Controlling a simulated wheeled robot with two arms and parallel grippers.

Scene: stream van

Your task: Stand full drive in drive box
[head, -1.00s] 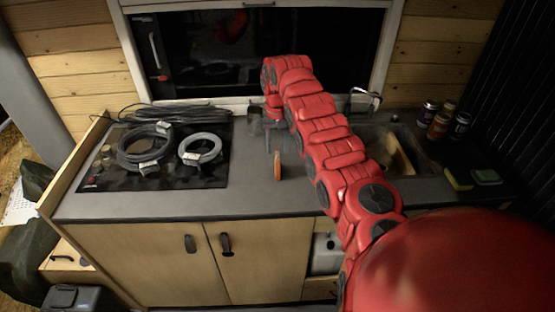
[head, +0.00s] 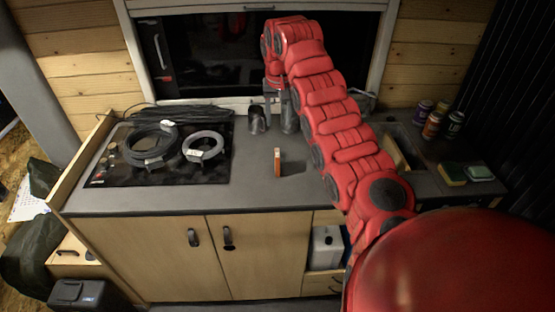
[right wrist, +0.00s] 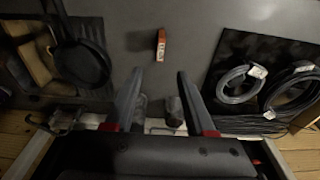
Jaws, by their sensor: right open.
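A small orange block with a pale top (head: 277,162), possibly the drive, stands on the grey counter (head: 250,190) in the head view. It also shows in the right wrist view (right wrist: 161,45), ahead of the fingertips and apart from them. My right gripper (right wrist: 157,73) is open and empty, pointing down over the back of the counter. In the head view it shows small and partly hidden by its own arm. I cannot make out a drive box for certain. My left gripper is not in view.
Two dark cups (head: 257,119) (head: 290,115) stand at the back, near the right gripper. Cable coils (head: 150,145) (head: 203,147) lie on the black hob at left. Several cans (head: 432,125) and a sponge (head: 452,175) are at right. The counter around the orange block is clear.

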